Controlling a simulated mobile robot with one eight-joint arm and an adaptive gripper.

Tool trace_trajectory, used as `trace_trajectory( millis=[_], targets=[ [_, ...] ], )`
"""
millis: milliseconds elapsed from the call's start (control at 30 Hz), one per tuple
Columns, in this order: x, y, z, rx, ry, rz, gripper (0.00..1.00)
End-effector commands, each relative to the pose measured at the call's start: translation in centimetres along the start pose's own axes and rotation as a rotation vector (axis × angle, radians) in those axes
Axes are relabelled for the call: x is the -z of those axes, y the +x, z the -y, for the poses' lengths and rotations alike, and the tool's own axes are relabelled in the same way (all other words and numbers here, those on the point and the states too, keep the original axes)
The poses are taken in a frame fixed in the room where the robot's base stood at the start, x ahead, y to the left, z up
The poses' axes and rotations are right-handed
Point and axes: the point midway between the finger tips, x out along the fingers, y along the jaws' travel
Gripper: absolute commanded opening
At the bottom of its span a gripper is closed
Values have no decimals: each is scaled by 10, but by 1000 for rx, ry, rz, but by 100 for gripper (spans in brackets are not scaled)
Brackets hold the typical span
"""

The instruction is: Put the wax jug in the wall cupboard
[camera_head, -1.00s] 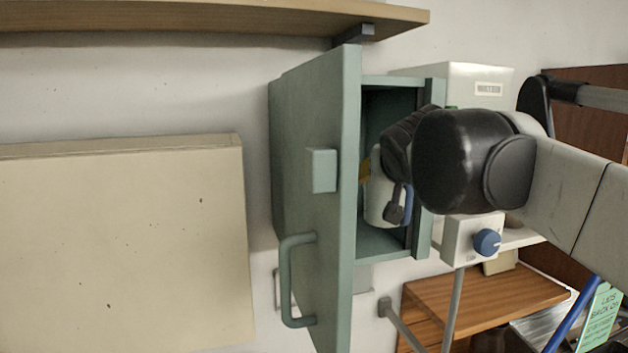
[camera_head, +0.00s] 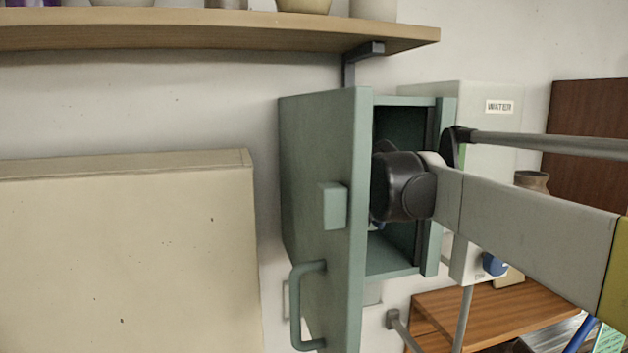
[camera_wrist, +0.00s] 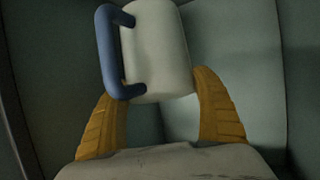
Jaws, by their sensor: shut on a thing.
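The wax jug (camera_wrist: 158,50) is white with a blue handle at its left side in the wrist view. My gripper (camera_wrist: 170,105) is shut on it, with ridged yellow fingers on either side of its body. The wall cupboard (camera_head: 408,272) is green and its door (camera_head: 325,240) stands open, swung toward me on the left. My wrist is at the cupboard opening and reaches inside. In the head view my wrist hides nearly all of the jug. I cannot tell whether the jug touches the cupboard floor.
A wooden shelf (camera_head: 200,32) with several vessels runs above the cupboard. A white box labelled WATER (camera_head: 485,125) stands close on the right. A large beige panel (camera_head: 125,265) is at the left. The door's handle (camera_head: 298,305) juts out.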

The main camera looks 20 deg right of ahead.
Motion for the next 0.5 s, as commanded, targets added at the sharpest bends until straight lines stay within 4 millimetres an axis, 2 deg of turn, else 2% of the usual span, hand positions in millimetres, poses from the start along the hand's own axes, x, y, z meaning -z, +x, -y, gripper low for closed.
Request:
trace_trajectory(
  millis=[267, 500],
  targets=[
    [-16, 7, 0, 0, 0, -1, 34],
    [-40, 18, 0, 0, 0, -1, 34]
  ],
)
